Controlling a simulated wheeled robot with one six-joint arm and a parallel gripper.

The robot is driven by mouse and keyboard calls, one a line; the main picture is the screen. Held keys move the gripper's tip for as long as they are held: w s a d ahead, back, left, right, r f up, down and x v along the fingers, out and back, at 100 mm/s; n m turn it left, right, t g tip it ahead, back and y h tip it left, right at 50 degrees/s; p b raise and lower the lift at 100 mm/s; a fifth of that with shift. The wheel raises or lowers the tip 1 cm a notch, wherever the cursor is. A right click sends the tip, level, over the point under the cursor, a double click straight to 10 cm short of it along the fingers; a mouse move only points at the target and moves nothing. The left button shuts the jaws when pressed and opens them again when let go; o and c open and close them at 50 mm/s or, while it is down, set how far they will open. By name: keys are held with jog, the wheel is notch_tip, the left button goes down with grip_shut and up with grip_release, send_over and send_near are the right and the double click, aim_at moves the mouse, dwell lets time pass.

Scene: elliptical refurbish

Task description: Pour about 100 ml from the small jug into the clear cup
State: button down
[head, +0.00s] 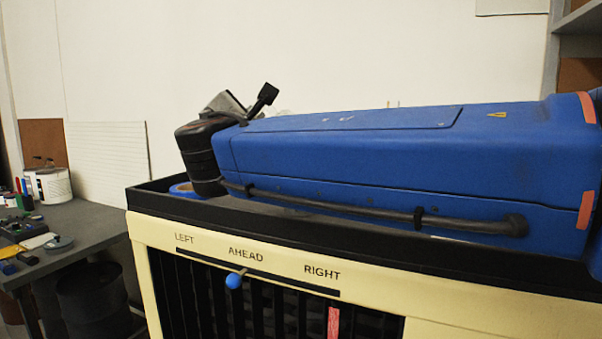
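My blue arm lies across the right of the head view. What looks like part of my gripper (262,97), a black tip and a grey piece, shows beyond the dark wrist at the arm's left end. The wrist and arm hide most of it, so I cannot tell whether it is open or shut, or holds anything. I can make out neither the small jug nor the clear cup.
A grey workbench (88,228) stands at the left. It bears a white can (48,185), a small round grey item (59,242) and several small tools. A dark bin (95,300) stands below it. A pale wall rises behind. Shelving (580,20) is at the upper right.

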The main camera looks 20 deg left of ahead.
jog(key=shift+s+d, duration=0.1)
jog(key=shift+s, duration=0.1)
jog(key=shift+p, duration=0.45)
jog(key=shift+d+r+m+t+p, duration=0.1)
jog(key=shift+r+m+t+p, duration=0.05)
jog(key=shift+m+t+p, duration=0.2)
dwell(0.6)
jog(key=shift+s+r+p, duration=0.1)
jog(key=shift+s+p, duration=0.05)
jog(key=shift+p, duration=0.15)
dwell(0.3)
jog(key=shift+a+r+p, duration=0.1)
jog(key=shift+a+p, duration=0.2)
jog(key=shift+p, duration=0.2)
dwell(0.7)
jog(key=shift+d+r+m+t+p, duration=0.2)
jog(key=shift+r+m+t+p, duration=0.25)
jog(key=shift+p, duration=0.45)
dwell(1.6)
jog(key=shift+s+f+m, duration=0.1)
jog(key=shift+f+m, duration=0.1)
jog(key=shift+m, duration=0.3)
dwell(1.6)
